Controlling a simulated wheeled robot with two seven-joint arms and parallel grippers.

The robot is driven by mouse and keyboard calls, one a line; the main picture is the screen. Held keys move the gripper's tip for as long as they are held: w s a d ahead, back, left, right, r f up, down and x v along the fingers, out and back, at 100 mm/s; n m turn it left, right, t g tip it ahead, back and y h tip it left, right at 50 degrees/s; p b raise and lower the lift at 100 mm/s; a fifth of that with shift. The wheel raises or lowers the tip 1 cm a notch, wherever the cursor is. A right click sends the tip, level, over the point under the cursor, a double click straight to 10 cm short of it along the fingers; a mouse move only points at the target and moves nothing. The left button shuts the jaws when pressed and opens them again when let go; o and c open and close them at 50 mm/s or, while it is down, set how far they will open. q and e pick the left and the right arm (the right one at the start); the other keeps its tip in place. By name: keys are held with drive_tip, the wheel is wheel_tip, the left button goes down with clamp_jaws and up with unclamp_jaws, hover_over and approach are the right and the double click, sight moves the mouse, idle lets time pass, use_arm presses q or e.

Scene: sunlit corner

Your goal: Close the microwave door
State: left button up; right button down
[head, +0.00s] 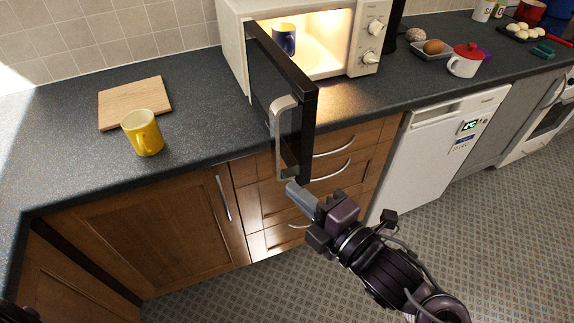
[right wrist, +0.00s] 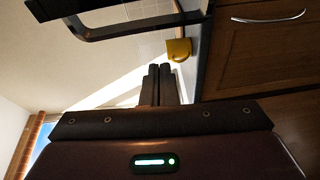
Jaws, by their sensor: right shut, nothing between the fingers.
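The microwave (head: 377,40) stands on the dark counter with its light on inside. Its black door (head: 305,125) hangs wide open on the left side, swung out past the counter's front edge. The door has a pale handle (head: 279,140). A blue mug (head: 284,40) stands inside the microwave. My right gripper (head: 292,188) is shut and empty, with its fingertips close to the lower end of the door handle; I cannot tell whether they touch. In the right wrist view its fingers (right wrist: 160,72) are together, and the handle (right wrist: 130,28) shows above them.
A yellow mug (head: 143,133) and a wooden board (head: 134,102) are on the counter left of the door. A red-lidded white pot (head: 464,62) and a tray with a brown egg (head: 433,48) are to the right. Drawers and cupboards lie below the counter.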

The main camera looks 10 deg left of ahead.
sight(276, 156)
drive_tip(key=w+a+r+n+p, duration=0.1)
drive_tip(key=w+a+r+p, duration=0.25)
drive_tip(key=a, duration=0.55)
drive_tip(key=shift+y, duration=0.4)
drive_tip(key=w+d, duration=0.1)
drive_tip(key=w+d+f+p, duration=0.1)
drive_tip(key=d, duration=0.1)
drive_tip(key=shift+w+d, duration=0.25)
drive_tip(key=shift+w, duration=0.05)
